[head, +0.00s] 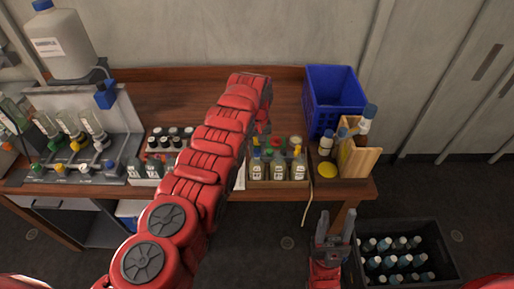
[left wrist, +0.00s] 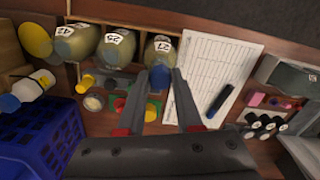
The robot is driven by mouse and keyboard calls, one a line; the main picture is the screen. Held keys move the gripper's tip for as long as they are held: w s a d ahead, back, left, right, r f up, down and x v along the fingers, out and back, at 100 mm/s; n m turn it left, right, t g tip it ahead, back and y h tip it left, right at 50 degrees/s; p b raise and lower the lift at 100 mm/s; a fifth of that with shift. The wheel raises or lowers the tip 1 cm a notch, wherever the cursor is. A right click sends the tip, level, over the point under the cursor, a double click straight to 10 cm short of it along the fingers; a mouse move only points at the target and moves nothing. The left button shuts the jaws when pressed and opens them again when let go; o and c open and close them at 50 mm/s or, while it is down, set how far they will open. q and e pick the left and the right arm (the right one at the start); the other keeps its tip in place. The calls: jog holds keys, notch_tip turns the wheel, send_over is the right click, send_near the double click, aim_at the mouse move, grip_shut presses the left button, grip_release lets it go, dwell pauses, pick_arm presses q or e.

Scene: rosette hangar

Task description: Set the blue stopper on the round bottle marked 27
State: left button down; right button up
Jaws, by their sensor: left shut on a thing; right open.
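The bottle marked 27 (left wrist: 161,47) stands at the right end of a row of three in the left wrist view; it is the leftmost of the front row in the head view (head: 257,168). My left gripper (left wrist: 162,78) is shut on the blue stopper (left wrist: 158,79). It holds the stopper at the mouth of that bottle; I cannot tell whether the two touch. In the head view my left gripper (head: 262,127) is mostly hidden by its arm. My right gripper (head: 335,220) is open and empty in front of the table.
Bottles marked 25 (left wrist: 117,45) and 42 (left wrist: 74,43) stand beside bottle 27 in the wooden rack. A blue crate (head: 334,92) stands behind. A written sheet (left wrist: 232,62) with a pen lies beside the rack. A dark crate of bottles (head: 442,259) is on the floor.

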pick_arm(q)
jog(key=shift+p, duration=0.3)
dwell(1.1)
jog(key=shift+f+b, duration=0.35)
jog(key=shift+b, duration=0.2)
dwell(1.0)
jog(key=shift+c, duration=0.5)
grip_release()
jog(key=shift+r+p, duration=1)
jog(key=shift+r, duration=2.8)
